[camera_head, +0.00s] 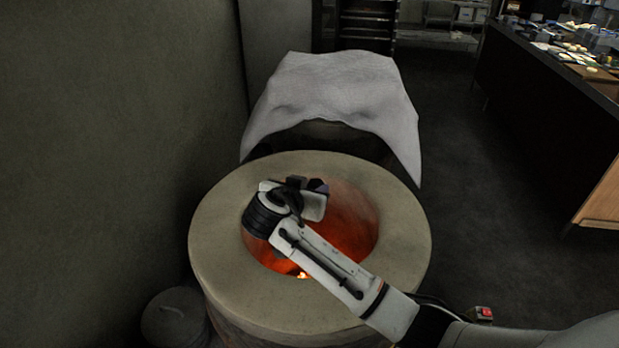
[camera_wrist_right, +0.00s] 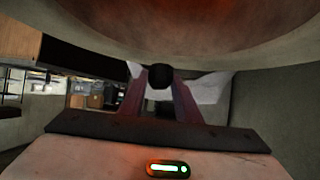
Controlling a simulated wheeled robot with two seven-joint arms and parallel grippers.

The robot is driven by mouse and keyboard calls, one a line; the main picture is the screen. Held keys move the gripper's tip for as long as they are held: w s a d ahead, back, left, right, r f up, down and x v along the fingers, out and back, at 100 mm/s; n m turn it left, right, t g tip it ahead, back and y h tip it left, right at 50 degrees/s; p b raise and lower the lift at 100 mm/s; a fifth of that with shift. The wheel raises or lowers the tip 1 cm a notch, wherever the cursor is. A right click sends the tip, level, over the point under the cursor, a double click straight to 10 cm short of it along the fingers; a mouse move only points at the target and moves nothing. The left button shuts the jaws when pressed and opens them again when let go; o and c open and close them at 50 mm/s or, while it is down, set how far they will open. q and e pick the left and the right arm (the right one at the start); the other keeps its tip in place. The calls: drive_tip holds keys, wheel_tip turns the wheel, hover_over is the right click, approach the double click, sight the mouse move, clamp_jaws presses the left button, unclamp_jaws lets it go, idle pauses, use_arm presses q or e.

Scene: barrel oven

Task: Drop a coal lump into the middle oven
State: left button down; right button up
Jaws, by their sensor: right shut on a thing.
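The middle oven (camera_head: 213,238) is a round clay barrel with a wide pale rim and a glowing orange inside. My right gripper (camera_head: 308,187) is over its open mouth, with the arm reaching in from the lower right. In the right wrist view, a small black coal lump (camera_wrist_right: 159,76) sits between the two fingertips of the right gripper, which is shut on it. In the head view the lump is hard to tell from the dark fingers. My left gripper is not in view.
Another barrel covered with a white cloth (camera_head: 335,88) stands just behind the oven. A wall is close on the left, and a round grey lid (camera_head: 174,316) is low beside the oven. A dark counter (camera_head: 545,110) with food items is at right. Open floor (camera_head: 480,200) lies between.

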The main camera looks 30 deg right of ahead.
drive_tip(key=shift+f, duration=1.75)
drive_tip(key=o, duration=1.2)
drive_tip(key=b+v, duration=0.1)
drive_tip(key=v, duration=0.9)
drive_tip(key=shift+a, duration=0.1)
